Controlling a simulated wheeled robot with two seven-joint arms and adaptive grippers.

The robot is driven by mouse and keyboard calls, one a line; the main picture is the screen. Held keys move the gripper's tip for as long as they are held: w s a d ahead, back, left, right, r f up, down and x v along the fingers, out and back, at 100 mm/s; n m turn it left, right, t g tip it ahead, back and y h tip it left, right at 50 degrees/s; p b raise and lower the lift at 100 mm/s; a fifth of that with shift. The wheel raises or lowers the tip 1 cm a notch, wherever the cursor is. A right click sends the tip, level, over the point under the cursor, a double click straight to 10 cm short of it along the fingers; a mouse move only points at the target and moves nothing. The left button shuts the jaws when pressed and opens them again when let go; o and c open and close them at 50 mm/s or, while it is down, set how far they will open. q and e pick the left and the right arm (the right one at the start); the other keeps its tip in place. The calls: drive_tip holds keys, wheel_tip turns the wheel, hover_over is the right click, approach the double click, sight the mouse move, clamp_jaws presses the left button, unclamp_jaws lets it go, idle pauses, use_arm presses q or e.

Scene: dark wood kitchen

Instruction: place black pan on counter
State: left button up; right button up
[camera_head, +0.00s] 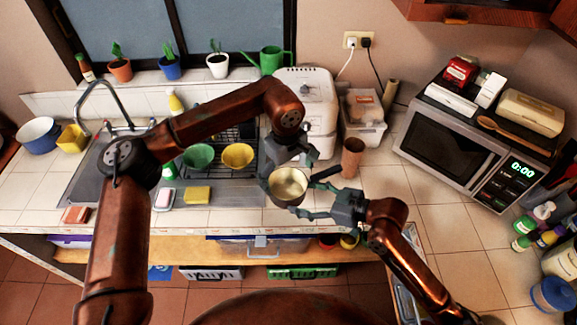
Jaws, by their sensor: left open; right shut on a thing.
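A small dark pan (290,185) with a cream inside and a black handle is near the counter's (235,219) front edge, right of the sink. It looks roughly upright; I cannot tell whether it touches the counter. My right gripper (306,199) reaches in from the right and is shut on the pan at its near right side. The exact grip is partly hidden. My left gripper (290,164) is open, pointing down just above the pan's far rim, close to it. I cannot tell whether it touches.
A dish rack with a green bowl (198,157) and a yellow bowl (237,156) lies left. A brown cup (352,158), white appliance (306,105) and clear container (362,117) stand behind. A microwave (454,148) is at right. Bare tiles (439,215) lie right of my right gripper.

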sight(290, 192)
use_arm(q)
drive_tip(key=shift+w+d+f, duration=0.1)
drive_tip(key=shift+f, duration=2.05)
use_arm(e)
drive_tip(key=shift+r, duration=0.1)
use_arm(q)
drive_tip(key=shift+d, duration=0.1)
drive_tip(key=c, duration=1.4)
use_arm(e)
drive_tip(key=shift+s+a+r, duration=0.1)
drive_tip(key=shift+a, duration=0.1)
use_arm(q)
drive_tip(key=shift+r, duration=0.1)
drive_tip(key=shift+c, duration=0.7)
use_arm(e)
drive_tip(key=o, duration=2.2)
drive_tip(key=shift+c, duration=0.2)
drive_tip(key=shift+d, duration=0.1)
drive_tip(key=shift+d, duration=0.1)
